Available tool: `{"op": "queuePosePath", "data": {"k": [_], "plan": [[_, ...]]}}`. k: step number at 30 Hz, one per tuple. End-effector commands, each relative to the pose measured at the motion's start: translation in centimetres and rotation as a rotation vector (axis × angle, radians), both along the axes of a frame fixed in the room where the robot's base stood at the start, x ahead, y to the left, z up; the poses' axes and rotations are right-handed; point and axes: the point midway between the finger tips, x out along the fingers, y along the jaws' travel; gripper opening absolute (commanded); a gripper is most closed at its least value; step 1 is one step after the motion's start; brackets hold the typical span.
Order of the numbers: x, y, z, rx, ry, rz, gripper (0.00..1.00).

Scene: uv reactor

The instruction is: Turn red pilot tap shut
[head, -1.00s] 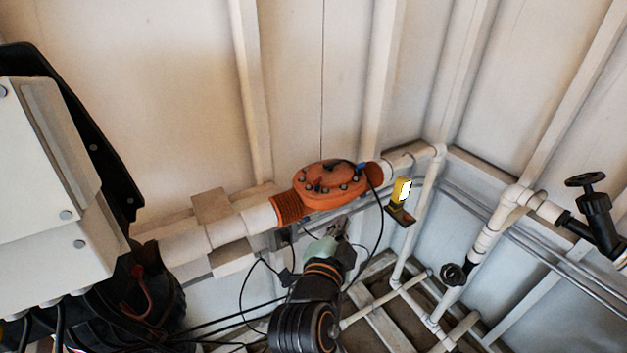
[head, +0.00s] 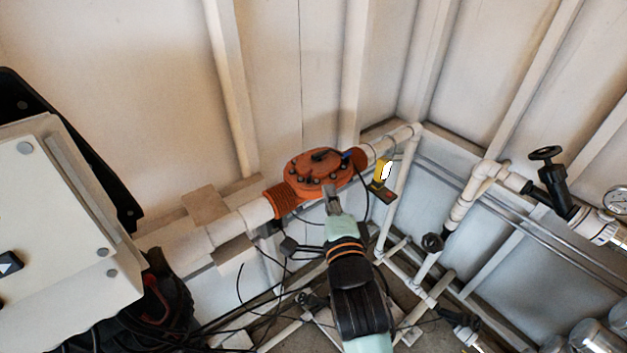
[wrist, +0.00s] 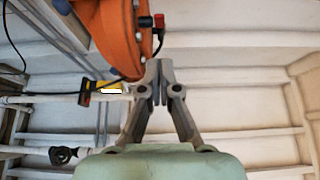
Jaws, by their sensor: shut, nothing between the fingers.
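The orange round housing (head: 318,172) sits on the white pipe in the head view, with small fittings on its face. In the wrist view it (wrist: 115,38) fills the upper left. A small red piece (wrist: 145,22) sticks out from its side there, beside a black plug with a cable; it may be the red pilot tap, but I cannot be sure. My gripper (head: 331,190) is shut and empty, just in front of the housing's lower edge. In the wrist view its fingertips (wrist: 160,66) are together, just below and right of the housing. I cannot tell whether they touch it.
A yellow device (head: 382,178) hangs right of the housing. A black handwheel valve (head: 546,154) and a gauge (head: 616,200) are at right. A white cabinet (head: 62,225) stands at left. Loose black cables hang below the housing. The wall above is clear.

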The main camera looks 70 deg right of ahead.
Motion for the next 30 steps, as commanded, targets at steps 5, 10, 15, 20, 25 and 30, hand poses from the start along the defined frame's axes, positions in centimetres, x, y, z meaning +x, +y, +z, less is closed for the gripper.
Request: {"op": "queuePosePath", "data": {"k": [5,10,15,20,25,30], "plan": [[2.7,-1.3,0.2,0.0,0.001,0.002,0.0],[4.2,-1.7,0.1,-0.001,0.001,0.0,0.0],[4.4,-1.7,0.0,-0.001,0.0,0.0,0.0],[4.4,-1.7,0.0,-0.001,0.001,0.0,0.0],[5.1,-1.7,-0.4,-0.002,-0.001,0.001,0.0],[6.0,-1.5,-0.5,-0.001,-0.002,0.001,0.0]]}}
